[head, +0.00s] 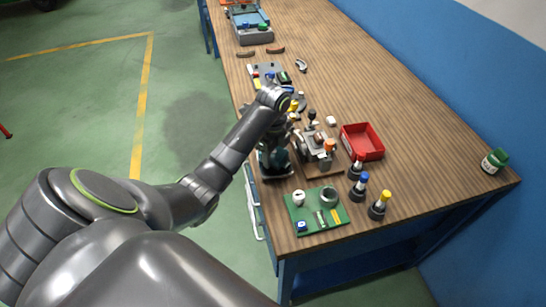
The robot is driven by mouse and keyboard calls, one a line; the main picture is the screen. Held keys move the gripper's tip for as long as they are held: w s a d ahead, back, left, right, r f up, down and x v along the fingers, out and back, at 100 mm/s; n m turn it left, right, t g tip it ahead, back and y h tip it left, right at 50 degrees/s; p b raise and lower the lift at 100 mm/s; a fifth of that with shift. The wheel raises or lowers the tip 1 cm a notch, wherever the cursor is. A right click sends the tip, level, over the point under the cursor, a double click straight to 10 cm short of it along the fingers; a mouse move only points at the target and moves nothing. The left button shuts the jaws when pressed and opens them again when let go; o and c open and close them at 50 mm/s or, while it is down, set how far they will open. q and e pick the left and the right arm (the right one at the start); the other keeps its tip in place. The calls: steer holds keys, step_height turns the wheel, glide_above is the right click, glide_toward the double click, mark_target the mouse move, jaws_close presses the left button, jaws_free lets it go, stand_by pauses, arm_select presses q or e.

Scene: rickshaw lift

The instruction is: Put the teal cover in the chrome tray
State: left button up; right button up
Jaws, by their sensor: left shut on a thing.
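My left arm reaches in from the left over the wooden bench, and my left gripper (275,146) points down near the bench's left edge. It is shut on the dark teal cover (277,158), which is partly hidden by the gripper. A shallow grey tray-like piece (268,176) shows just below the cover; I take it for the chrome tray, but it is mostly hidden. I cannot tell whether the cover touches it. My right gripper is not in view.
A brown board with a small mechanism (319,150) stands right beside the gripper. A red bin (362,142), several capped bottles (378,206) and a green mat (316,218) with small parts are close by. A green-capped jar (494,161) stands far right. The bench's right middle is clear.

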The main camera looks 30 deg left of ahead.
arm_select(q)
steer(key=shift+o, duration=0.2)
steer(key=shift+s+f, duration=0.3)
steer(key=shift+f, duration=0.2)
steer(key=o, duration=1)
steer(key=shift+f, duration=0.1)
steer(key=shift+o, duration=1.3)
steer(key=shift+w, duration=0.25)
steer(key=shift+r, duration=0.25)
steer(key=shift+r, duration=0.65)
step_height(320, 180, up, 9)
steer(key=p, duration=0.8)
steer(key=shift+r+p, duration=0.2)
steer(key=shift+p, duration=0.2)
steer(key=shift+r+p, duration=0.6)
steer(key=shift+r, duration=0.05)
